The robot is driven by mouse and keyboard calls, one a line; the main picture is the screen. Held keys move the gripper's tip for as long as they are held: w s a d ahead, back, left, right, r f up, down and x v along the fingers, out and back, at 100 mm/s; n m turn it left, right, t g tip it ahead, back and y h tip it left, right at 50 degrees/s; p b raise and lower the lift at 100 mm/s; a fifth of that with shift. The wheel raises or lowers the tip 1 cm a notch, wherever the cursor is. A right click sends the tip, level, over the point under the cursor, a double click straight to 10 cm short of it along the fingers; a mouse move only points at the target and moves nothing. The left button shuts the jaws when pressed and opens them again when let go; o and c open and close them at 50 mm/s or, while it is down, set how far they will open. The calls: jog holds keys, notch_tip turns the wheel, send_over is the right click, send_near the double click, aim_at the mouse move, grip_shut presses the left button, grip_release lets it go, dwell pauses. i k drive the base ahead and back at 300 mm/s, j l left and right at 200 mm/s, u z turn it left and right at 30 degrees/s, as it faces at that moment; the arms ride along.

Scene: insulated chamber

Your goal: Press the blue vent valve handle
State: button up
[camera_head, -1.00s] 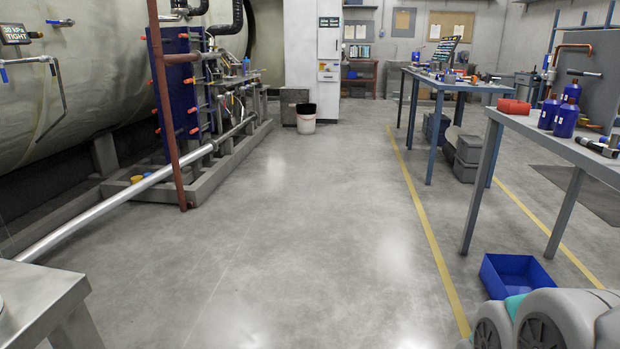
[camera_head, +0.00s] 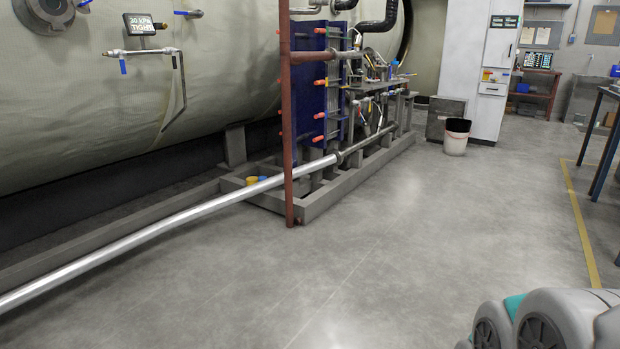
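A small blue handle (camera_head: 123,66) hangs on a thin pipe (camera_head: 150,51) that stands out from the large pale tank (camera_head: 70,110) at the upper left. A second blue handle (camera_head: 181,13) sits on a short fitting higher up, right of a small dark display (camera_head: 144,24). I cannot tell from the frame which of the two is the vent valve handle. Both are far from me across the floor. My gripper is not in view; only grey and teal rounded parts of my own arm show at the lower right.
A long silver pipe (camera_head: 170,219) runs low along the tank's front. A rust-red post (camera_head: 287,130) and a blue plate unit (camera_head: 310,85) stand right of the handles. A bucket (camera_head: 457,137) stands by a white cabinet (camera_head: 478,70). The middle floor (camera_head: 400,240) is clear.

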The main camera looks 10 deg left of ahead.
aim_at(123, 70)
jog(key=i+j+u, duration=0.15)
jog(key=i+u, duration=0.2)
jog(key=i+j+u, duration=0.1)
jog(key=i+u, duration=0.45)
jog(key=u, duration=0.15)
jog(key=i+j+z, duration=0.1)
jog(key=i+j, duration=1.05)
jog(key=j, duration=0.15)
